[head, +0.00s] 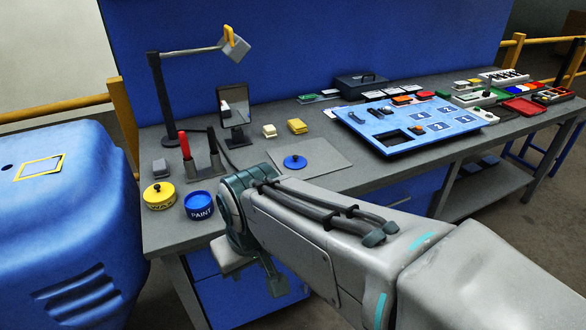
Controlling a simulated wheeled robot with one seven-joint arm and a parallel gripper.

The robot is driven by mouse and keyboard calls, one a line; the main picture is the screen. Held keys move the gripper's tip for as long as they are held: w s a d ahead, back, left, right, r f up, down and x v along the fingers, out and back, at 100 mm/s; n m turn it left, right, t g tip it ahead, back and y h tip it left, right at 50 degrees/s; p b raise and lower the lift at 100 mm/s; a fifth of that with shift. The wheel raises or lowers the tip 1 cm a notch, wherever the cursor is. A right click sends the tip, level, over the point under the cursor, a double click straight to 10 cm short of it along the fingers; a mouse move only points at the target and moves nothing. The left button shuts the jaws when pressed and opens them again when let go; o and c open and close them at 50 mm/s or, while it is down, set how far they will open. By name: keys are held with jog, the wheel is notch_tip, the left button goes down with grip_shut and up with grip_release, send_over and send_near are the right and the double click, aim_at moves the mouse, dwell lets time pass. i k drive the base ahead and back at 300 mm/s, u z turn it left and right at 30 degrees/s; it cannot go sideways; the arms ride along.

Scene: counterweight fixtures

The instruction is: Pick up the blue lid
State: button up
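The blue lid (295,162) is a flat disc with a dark round knob. It lies on the thin grey mat (325,158) on the workbench, with nothing on top of it. A blue paint can (199,206) stands near the bench's front left edge. A yellow wax can (158,196) with a dark knob on top stands just left of it. My gripper (273,281) seems to be low in front of the bench's front edge, apart from the lid. It is partly hidden by my arm, and its fingers cannot be made out clearly.
Yellow blocks (297,126) lie behind the mat. A blue panel (385,139) lies to its right. The bench around the lid is clear.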

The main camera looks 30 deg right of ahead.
aim_at(295, 162)
jog(key=u, duration=0.1)
jog(key=k, duration=0.35)
jog(key=z, duration=1.2)
jog(key=i, duration=0.6)
jog(key=z, duration=0.55)
jog(key=i, duration=0.9)
jog(key=u, duration=0.3)
